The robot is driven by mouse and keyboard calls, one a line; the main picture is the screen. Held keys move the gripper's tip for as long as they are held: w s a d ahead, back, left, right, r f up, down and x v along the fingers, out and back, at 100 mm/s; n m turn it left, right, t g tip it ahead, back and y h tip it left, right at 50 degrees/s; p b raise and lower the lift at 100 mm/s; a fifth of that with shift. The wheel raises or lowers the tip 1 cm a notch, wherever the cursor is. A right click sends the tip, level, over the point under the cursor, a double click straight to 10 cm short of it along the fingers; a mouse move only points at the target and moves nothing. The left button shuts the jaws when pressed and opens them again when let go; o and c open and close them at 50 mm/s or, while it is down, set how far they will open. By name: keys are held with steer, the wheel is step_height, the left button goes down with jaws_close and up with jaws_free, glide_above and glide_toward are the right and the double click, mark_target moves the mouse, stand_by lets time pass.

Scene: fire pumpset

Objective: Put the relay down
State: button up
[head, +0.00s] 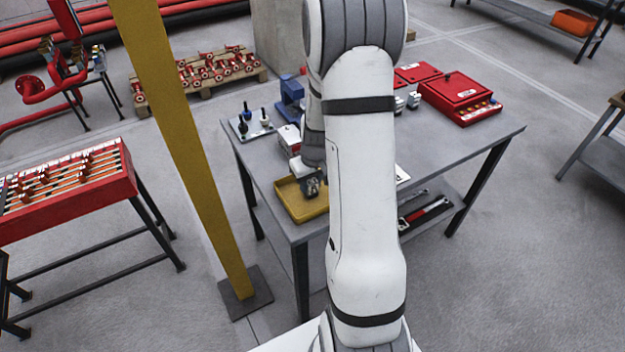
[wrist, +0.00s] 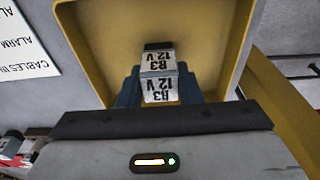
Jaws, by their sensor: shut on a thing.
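The relay (wrist: 158,62), a small light block with a dark end marked "R3 12 V", is between the blue-grey fingers of my gripper (wrist: 160,84) in the wrist view. The gripper is shut on it. Beyond it is the inside of a yellow tray (wrist: 100,45). In the head view my gripper (head: 312,187) is over the yellow tray (head: 290,205) at the table's near left corner. I cannot tell whether the relay touches the tray floor.
The grey table (head: 470,140) also carries a blue vise (head: 291,92), a small tray (head: 243,130) with indicator parts, and a red case (head: 459,95). A yellow post (head: 185,130) stands left of the table. A lettered white card (wrist: 22,42) lies beside the yellow tray.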

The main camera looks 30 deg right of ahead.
mark_target(314, 183)
steer(key=shift+r, duration=0.1)
steer(key=o, duration=1)
step_height(314, 183, up, 11)
steer(key=s, duration=0.2)
steer(key=s+a+r, duration=0.5)
steer(key=s+a, duration=0.2)
steer(key=s, duration=0.1)
steer(key=s+a+r+t, duration=0.1)
steer(key=s+a+r, duration=0.4)
steer(key=s+a, duration=0.2)
steer(key=s, duration=0.2)
steer(key=shift+s+r, duration=0.2)
steer(key=shift+s, duration=0.1)
